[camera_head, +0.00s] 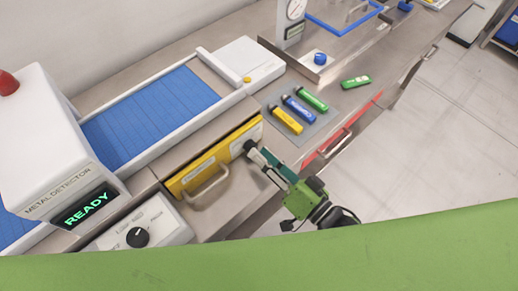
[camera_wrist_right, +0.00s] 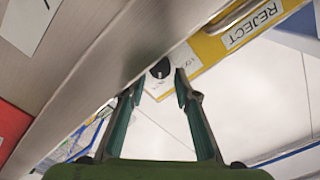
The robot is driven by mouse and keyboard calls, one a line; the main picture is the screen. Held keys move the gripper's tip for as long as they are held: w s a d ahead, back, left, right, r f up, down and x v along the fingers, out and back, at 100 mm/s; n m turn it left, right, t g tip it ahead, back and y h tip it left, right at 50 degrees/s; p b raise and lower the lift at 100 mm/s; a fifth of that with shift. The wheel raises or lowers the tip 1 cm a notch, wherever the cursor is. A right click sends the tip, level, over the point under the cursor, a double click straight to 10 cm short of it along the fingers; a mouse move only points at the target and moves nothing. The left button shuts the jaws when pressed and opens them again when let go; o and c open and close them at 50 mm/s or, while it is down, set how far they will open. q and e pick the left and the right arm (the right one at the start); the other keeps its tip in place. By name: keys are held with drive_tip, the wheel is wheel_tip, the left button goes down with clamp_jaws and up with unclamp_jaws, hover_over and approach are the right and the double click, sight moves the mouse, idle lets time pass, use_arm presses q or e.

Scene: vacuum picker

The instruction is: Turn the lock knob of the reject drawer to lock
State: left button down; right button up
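The reject drawer (camera_head: 212,162) has a yellow front with a bar handle (camera_head: 206,188), seen in the head view below the blue conveyor. Its REJECT label (camera_wrist_right: 252,24) reads clearly in the right wrist view. The black lock knob (camera_wrist_right: 161,68) sits on a pale plate at the end of the yellow front. My right gripper (camera_head: 262,158) reaches up to this end from the lower right. In the wrist view its two fingers (camera_wrist_right: 158,86) stand apart, with the knob in the gap at their tips. I cannot tell whether they touch it. My left gripper is not in view.
The metal detector (camera_head: 62,150) reads READY, above a control box with a black dial (camera_head: 138,237). Yellow, blue and green sticks lie on a grey mat (camera_head: 318,122) beside the drawer. A red drawer (camera_head: 340,133) is farther right. Open floor lies right of the counter.

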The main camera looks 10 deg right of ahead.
drive_tip(key=shift+x, duration=1)
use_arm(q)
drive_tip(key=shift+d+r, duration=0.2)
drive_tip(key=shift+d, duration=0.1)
use_arm(e)
clamp_jaws()
